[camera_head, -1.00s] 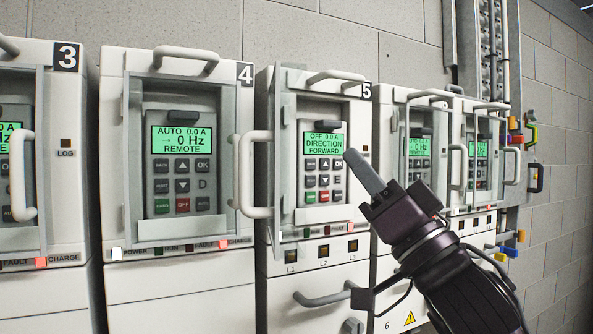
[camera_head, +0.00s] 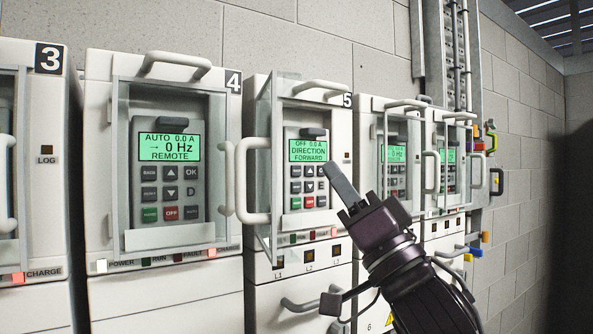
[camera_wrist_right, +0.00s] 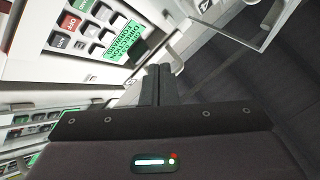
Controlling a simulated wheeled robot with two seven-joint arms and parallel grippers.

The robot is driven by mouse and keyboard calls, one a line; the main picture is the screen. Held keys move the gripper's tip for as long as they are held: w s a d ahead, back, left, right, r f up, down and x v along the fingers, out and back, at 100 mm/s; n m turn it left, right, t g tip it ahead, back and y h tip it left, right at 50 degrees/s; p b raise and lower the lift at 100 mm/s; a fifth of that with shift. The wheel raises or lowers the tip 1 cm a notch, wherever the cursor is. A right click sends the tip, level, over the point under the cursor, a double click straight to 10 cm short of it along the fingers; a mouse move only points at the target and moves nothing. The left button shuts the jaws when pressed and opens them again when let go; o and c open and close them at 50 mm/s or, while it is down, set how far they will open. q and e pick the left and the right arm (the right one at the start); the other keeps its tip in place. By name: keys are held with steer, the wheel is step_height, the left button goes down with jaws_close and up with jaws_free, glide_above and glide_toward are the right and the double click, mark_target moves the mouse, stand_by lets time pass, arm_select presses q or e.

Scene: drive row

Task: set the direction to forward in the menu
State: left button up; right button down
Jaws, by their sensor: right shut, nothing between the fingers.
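The keypad panel of drive 5 (camera_head: 306,180) has a green screen (camera_head: 308,150) reading "OFF 0.0 A DIRECTION FORWARD". Several dark keys and a red and a green key sit below it. Its clear door (camera_head: 265,165) stands swung open to the left. My right gripper (camera_head: 328,167) is shut and empty, its fingertips in front of the panel's right side near the keys; whether they touch a key I cannot tell. In the right wrist view the shut fingers (camera_wrist_right: 157,82) point towards the panel, and the screen (camera_wrist_right: 123,38) shows tilted. My left gripper is out of view.
Drive 4 (camera_head: 162,240) stands to the left with its door shut and its screen reading "AUTO 0.0 A, 0 Hz, REMOTE". More drives with handles (camera_head: 431,172) stand to the right. A grey block wall (camera_head: 300,45) rises behind.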

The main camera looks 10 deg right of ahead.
mark_target(309, 179)
steer(key=w, duration=0.2)
steer(key=w+a, duration=0.1)
steer(key=w+a+p, duration=0.1)
steer(key=w, duration=0.1)
steer(key=shift+w, duration=0.35)
stand_by(1.6)
steer(key=shift+w, duration=0.1)
steer(key=shift+w+a, duration=0.1)
steer(key=shift+w, duration=0.2)
